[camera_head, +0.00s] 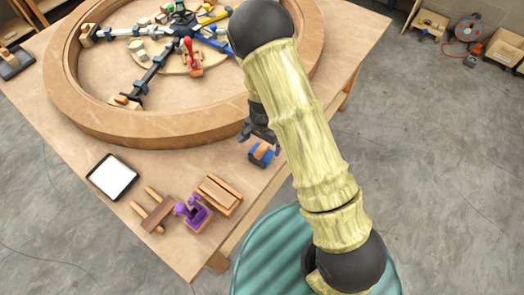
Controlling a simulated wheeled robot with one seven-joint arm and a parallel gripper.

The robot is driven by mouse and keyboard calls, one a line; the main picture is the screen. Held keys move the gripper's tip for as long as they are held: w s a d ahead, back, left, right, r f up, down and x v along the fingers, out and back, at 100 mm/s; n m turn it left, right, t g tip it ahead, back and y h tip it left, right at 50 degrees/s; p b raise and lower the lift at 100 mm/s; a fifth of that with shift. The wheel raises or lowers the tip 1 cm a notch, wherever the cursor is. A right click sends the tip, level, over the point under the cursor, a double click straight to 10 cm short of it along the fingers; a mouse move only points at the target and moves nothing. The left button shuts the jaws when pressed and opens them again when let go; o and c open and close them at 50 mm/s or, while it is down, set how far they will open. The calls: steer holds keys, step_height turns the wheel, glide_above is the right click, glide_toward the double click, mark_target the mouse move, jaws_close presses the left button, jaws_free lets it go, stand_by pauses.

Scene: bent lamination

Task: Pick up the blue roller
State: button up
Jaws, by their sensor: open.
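The blue roller (262,154), a small blue piece with an orange-tan part, sits on the wooden table near its right front edge. My gripper (261,141) is dark and partly hidden behind my pale yellow arm. It is open and appears just above and behind the roller in the picture, with its fingers apart. I cannot tell whether the fingers touch the roller or how high they are above it.
A large wooden ring (150,130) with clamps and a red-handled tool (190,57) fills the back of the table. A white tray (112,177), a purple tool (193,212), a wooden block (219,194) and a brown wooden piece (152,211) lie front left of the roller.

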mark_target(262, 147)
steer(key=shift+w+f+p, duration=0.15)
steer(key=shift+f+p, duration=0.3)
steer(key=shift+f, duration=0.9)
steer(key=shift+w+f+p, duration=0.1)
steer(key=shift+f+p, duration=0.35)
steer(key=shift+f, duration=0.85)
steer(key=c, duration=1.2)
steer(key=shift+o, duration=0.2)
steer(key=shift+r, duration=0.1)
step_height(262, 147, up, 9)
steer(key=shift+w+f+b, duration=0.1)
steer(key=shift+b, duration=0.75)
steer(key=shift+r, duration=0.6)
